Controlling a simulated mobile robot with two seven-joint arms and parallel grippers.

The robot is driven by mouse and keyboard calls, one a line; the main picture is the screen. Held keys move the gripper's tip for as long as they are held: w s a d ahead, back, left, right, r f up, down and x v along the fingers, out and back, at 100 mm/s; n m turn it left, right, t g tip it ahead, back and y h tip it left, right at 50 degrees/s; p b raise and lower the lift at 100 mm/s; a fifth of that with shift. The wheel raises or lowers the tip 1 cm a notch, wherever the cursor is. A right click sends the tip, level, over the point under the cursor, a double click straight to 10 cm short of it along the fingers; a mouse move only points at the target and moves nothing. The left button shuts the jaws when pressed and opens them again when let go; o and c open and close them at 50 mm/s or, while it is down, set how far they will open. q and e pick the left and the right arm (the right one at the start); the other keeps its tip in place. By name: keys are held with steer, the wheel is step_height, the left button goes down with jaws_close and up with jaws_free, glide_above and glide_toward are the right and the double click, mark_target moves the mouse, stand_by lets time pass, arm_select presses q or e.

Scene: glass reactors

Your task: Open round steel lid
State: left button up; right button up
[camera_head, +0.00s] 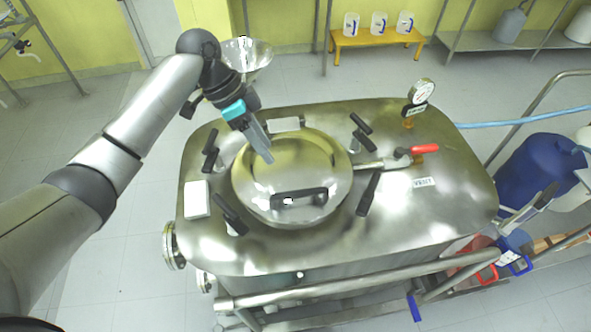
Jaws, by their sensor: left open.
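The round steel lid (270,178) lies flat and closed on top of the steel vessel (420,205). A black bar handle (299,197) sits at the lid's near side. Black clamp handles stand around the lid, one at the near left (230,215), one at the near right (368,194), one at the far left (210,150) and one at the far right (361,128). My left gripper (268,156) is open and empty above the far left part of the lid, apart from the bar handle. My right gripper is not in view.
A pressure gauge (421,92) and a red-handled valve (424,149) rise from the vessel's right side. A steel funnel (246,55) is behind my left arm. A steel rail (350,284) runs along the front. A blue drum (540,170) stands at right.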

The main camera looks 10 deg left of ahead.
mark_target(297, 192)
arm_select(q)
steer(key=x, duration=1.4)
steer(key=shift+d+f, duration=0.1)
steer(key=shift+d, duration=0.1)
jaws_close()
stand_by(1.0)
